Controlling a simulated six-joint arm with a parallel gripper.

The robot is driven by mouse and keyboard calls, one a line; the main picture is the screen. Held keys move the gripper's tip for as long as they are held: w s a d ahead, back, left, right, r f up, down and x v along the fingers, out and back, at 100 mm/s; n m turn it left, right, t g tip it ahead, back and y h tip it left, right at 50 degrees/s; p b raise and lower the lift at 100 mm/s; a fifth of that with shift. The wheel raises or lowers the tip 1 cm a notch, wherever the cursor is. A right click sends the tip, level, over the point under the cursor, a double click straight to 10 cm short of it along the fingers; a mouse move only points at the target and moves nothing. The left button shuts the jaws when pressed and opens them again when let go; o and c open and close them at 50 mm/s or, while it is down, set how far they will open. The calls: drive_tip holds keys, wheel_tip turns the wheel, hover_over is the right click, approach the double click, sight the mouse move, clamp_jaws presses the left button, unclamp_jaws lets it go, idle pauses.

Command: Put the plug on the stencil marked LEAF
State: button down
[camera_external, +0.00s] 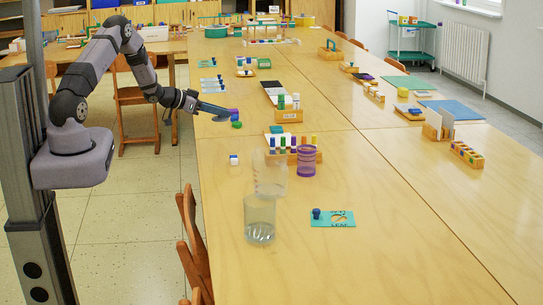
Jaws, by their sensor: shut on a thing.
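The stencil marked LEAF (330,224) is a teal card lying flat on the near part of the long table, with a cut-out in its right half. A dark blue knob-like piece (316,214) stands upright at its left end. My gripper (221,113) is far from it, at the table's left edge farther back. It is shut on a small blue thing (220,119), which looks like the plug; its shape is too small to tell. Small purple (232,112) and green (237,125) blocks are just right of my gripper.
A clear beaker (259,222), a clear jug (270,175) and a purple cup (306,161) stand between my gripper and the stencil. A rack of coloured tubes (290,151) is behind them. A white-and-blue block (234,160) lies near the left edge. Table right of the stencil is clear.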

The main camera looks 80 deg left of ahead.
drive_tip(key=shift+r, duration=2.9)
drive_tip(key=w+d+r+m+h+p, duration=0.1)
drive_tip(key=w+d+m+h+p, duration=0.25)
drive_tip(key=w+d, duration=1.85)
drive_tip(key=m+h+p, duration=0.3)
drive_tip(key=m+h, duration=0.1)
drive_tip(key=h, duration=0.1)
hover_over(336, 224)
wheel_tip(336, 224, down, 5)
drive_tip(key=shift+g, duration=0.3)
drive_tip(key=shift+f+p, duration=1.05)
drive_tip(key=shift+f, duration=4.5)
